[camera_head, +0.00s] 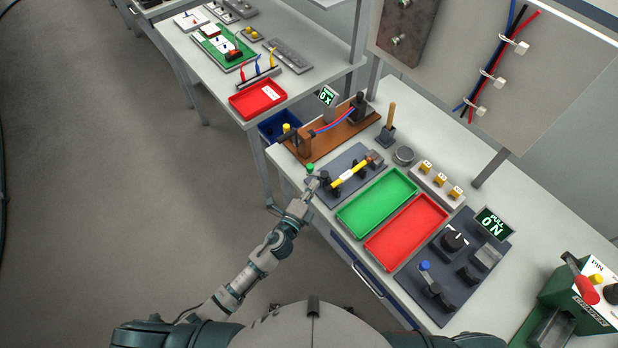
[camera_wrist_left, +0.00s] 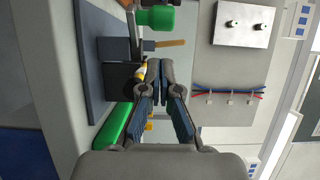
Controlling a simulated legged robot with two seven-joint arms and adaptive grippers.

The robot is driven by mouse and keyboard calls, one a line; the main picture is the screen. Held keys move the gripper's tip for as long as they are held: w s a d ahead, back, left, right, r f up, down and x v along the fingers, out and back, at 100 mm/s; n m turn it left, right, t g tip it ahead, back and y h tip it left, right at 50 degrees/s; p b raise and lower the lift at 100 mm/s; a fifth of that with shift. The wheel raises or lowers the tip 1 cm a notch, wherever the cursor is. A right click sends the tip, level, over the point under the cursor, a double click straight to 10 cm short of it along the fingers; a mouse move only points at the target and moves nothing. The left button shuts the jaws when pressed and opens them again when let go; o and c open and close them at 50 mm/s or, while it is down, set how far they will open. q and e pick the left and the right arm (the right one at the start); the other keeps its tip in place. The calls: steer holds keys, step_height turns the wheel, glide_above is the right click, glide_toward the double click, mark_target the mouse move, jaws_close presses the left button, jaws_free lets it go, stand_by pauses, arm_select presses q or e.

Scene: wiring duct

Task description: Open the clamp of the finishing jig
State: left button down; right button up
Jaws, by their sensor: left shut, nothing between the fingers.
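The finishing jig is a dark grey plate (camera_head: 331,193) on the bench. Black holders on it carry a yellow rod (camera_head: 361,171) with a white band. A green knob (camera_head: 310,168) stands at the jig's left end, apparently on the clamp's handle. In the left wrist view, the green knob (camera_wrist_left: 155,18) is large and close at the top. My left gripper (camera_head: 313,184) is shut and empty at the jig's left edge, just below the knob in the picture. Its closed fingertips (camera_wrist_left: 160,70) appear apart from the knob. My right gripper is out of view.
A green tray (camera_head: 377,203) and a red tray (camera_head: 406,232) lie right of the jig. A wooden stand (camera_head: 337,135) with cables is behind it. A switch panel (camera_head: 460,262) is farther right. The floor left of the bench is clear.

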arm_select(q)
steer(key=shift+w+a, duration=0.25)
steer(key=shift+w, duration=0.3)
steer(key=shift+w+a, duration=0.2)
steer(key=shift+w, duration=0.35)
steer(key=shift+w+a, duration=0.2)
steer(key=shift+w, duration=0.15)
